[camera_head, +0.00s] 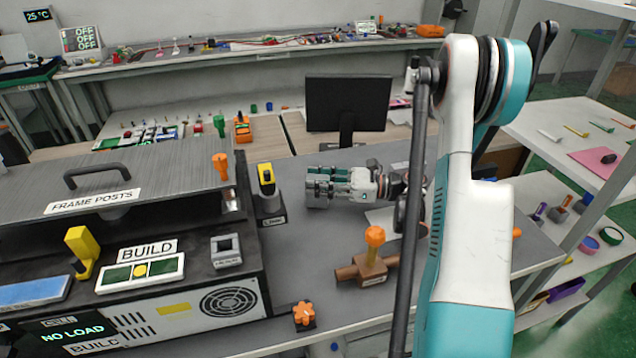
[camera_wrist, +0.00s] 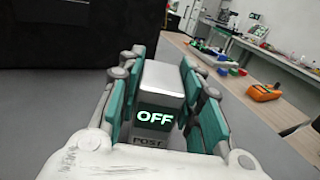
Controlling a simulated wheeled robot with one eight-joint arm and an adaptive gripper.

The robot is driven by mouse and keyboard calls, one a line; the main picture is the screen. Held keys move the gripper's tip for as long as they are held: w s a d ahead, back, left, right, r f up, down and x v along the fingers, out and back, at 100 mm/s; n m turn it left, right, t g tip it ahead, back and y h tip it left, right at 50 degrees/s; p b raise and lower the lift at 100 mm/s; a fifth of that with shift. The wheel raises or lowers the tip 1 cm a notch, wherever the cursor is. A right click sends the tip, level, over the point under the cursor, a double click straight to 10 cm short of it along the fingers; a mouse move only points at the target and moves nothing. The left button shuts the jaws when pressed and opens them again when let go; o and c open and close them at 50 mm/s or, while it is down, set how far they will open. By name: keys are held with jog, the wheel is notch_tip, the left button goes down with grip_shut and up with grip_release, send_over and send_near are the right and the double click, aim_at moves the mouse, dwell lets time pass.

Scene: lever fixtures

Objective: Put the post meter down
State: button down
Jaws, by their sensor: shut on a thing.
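The post meter (camera_wrist: 160,85) is a silver-grey box with a lit "OFF" display and a "POST" label below it. In the wrist view it sits between the teal pads of my gripper (camera_wrist: 161,68), which is shut on it. In the head view my gripper (camera_head: 322,187) is over the grey bench (camera_head: 330,245), pointing left, and mostly hides the meter. I cannot tell whether the meter touches the bench.
Left of my gripper stands a black fixture with a yellow lever (camera_head: 266,178), beside the large "FRAME POSTS" machine (camera_head: 95,195). In front are a brown valve with an orange knob (camera_head: 374,240) and an orange star knob (camera_head: 304,313). A monitor (camera_head: 347,103) stands behind. Bench between is clear.

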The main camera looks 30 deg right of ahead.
jog(key=shift+f, duration=0.15)
jog(key=c, duration=1.1)
grip_release()
jog(key=shift+r, duration=0.2)
jog(key=shift+s+d, duration=0.2)
jog(key=shift+d, duration=0.1)
jog(key=p+v, duration=0.2)
jog(key=v, duration=0.4)
jog(key=shift+s+d, duration=0.25)
jog(key=shift+d, duration=0.05)
